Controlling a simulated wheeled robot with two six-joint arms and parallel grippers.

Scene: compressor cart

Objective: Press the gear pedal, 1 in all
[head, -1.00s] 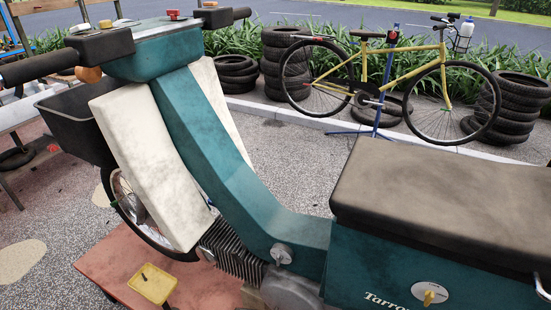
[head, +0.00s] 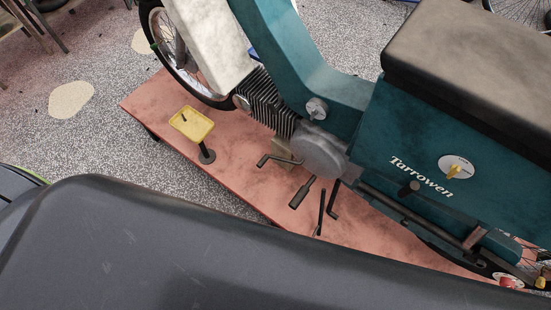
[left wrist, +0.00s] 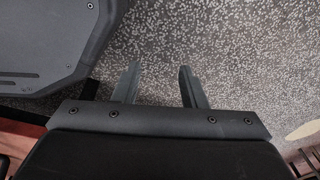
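In the head view a teal moped labelled Tarrowen (head: 385,120) stands on a reddish platform (head: 225,170). Several dark levers stick out low by its round grey engine cover (head: 322,155). One is a bent lever (head: 278,160) at the left of the cover. Another is a lever with a flat dark end (head: 301,193) below it. I cannot tell for certain which is the gear pedal. My left gripper (left wrist: 158,67) shows only in the left wrist view, open and empty, above speckled ground and apart from the levers. My right gripper is not in view.
A yellow tray on a stand (head: 191,123) is on the platform left of the engine. A thin black bar (head: 321,212) and another dark lever (head: 335,200) are right of the flat-ended one. A large dark grey part of mine covers the bottom of the head view.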

